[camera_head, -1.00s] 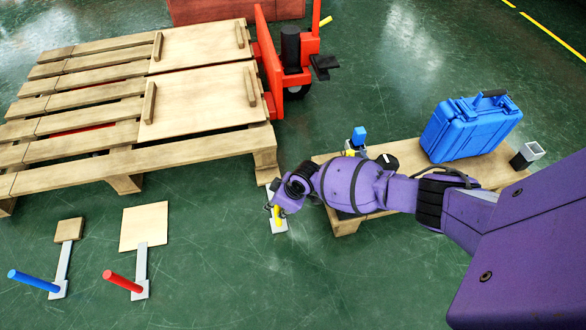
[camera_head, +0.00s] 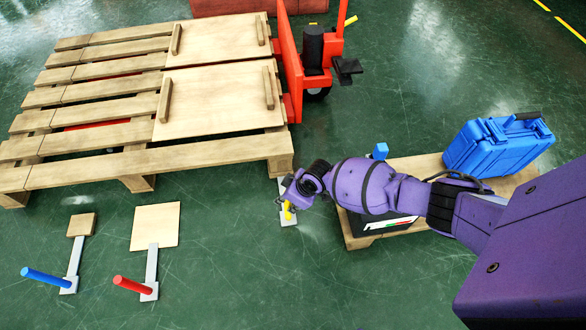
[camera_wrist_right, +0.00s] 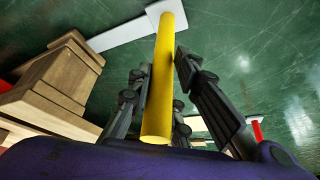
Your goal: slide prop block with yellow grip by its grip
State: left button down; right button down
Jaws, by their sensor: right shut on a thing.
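The prop block's yellow grip (camera_head: 288,212) stands on a light grey plate (camera_head: 284,188) on the green floor, by the pallet's near right corner. In the right wrist view the yellow grip (camera_wrist_right: 160,85) runs between the dark fingers, with the grey plate (camera_wrist_right: 125,37) at its far end. My right gripper (camera_head: 291,203) is shut on the yellow grip; its fingers (camera_wrist_right: 162,88) lie on both sides of it. The block end of the prop is not clearly visible. My left gripper is not in view.
A wooden pallet (camera_head: 150,163) with two boards and a red pallet jack (camera_head: 291,80) stand behind. Props with a blue grip (camera_head: 47,279) and a red grip (camera_head: 132,285) lie left. A low wooden platform (camera_head: 432,165) with a blue case (camera_head: 497,145) is right. Floor in front is clear.

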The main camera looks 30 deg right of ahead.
jog(key=shift+w, duration=0.1)
jog(key=c, duration=1.5)
grip_release()
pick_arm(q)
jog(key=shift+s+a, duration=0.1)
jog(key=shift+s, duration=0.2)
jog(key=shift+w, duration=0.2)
pick_arm(e)
jog(key=v, duration=1.2)
jog(key=shift+a, duration=0.1)
